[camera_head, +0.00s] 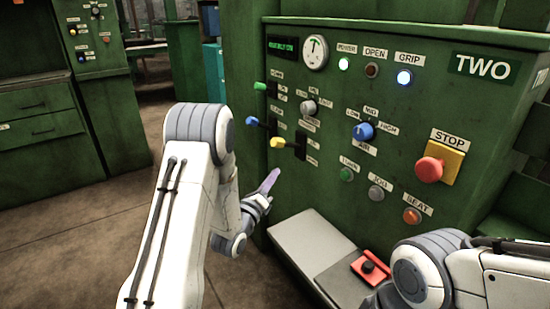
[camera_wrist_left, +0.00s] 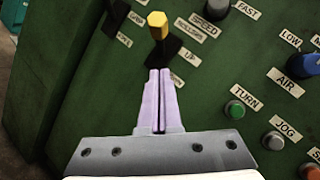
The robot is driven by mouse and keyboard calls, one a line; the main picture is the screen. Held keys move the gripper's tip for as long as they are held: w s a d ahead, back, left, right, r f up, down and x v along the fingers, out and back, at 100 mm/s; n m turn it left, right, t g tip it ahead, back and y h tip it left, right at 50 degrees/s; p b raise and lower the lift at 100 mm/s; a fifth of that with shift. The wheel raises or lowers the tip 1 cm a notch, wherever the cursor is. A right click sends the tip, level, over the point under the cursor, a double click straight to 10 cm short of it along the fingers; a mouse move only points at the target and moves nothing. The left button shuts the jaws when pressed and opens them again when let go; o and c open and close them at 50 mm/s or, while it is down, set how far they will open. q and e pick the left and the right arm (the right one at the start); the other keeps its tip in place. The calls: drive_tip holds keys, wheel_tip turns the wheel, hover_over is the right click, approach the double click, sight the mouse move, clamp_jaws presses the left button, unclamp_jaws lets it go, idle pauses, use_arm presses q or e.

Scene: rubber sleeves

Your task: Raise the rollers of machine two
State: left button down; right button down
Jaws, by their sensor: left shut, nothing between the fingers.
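Machine two is the green cabinet (camera_head: 330,175) with the sign TWO (camera_head: 482,67). A yellow-knobbed lever (camera_head: 277,143) sticks out of its black plate at the left of the panel. In the left wrist view the yellow knob (camera_wrist_left: 157,19) stands beside labels that seem to read ROLLERS and UP (camera_wrist_left: 190,57). My left gripper (camera_head: 270,179) is below the yellow lever, apart from it. In the left wrist view its fingers (camera_wrist_left: 159,72) are together and empty, pointing at the lever's plate. My right arm shows at lower right, but its gripper is out of view.
A blue lever (camera_head: 252,121) and a green lever (camera_head: 260,86) sit above the yellow one. A blue AIR knob (camera_head: 363,131) and a red STOP button (camera_head: 429,169) are further right. A grey ledge (camera_head: 312,245) with a red pedal-like switch (camera_head: 369,267) juts out below the panel.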

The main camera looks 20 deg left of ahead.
sight(281, 145)
use_arm(q)
drive_tip(key=w+a+r, duration=0.1)
drive_tip(key=w+r, duration=0.2)
drive_tip(key=w, duration=0.2)
drive_tip(key=shift+w, duration=0.35)
drive_tip(key=shift+r, duration=0.1)
drive_tip(key=shift+w+r+b, duration=0.1)
drive_tip(key=shift+r+b, duration=0.5)
drive_tip(key=shift+b, duration=0.35)
drive_tip(key=shift+d+r, duration=0.1)
drive_tip(key=shift+r, duration=0.25)
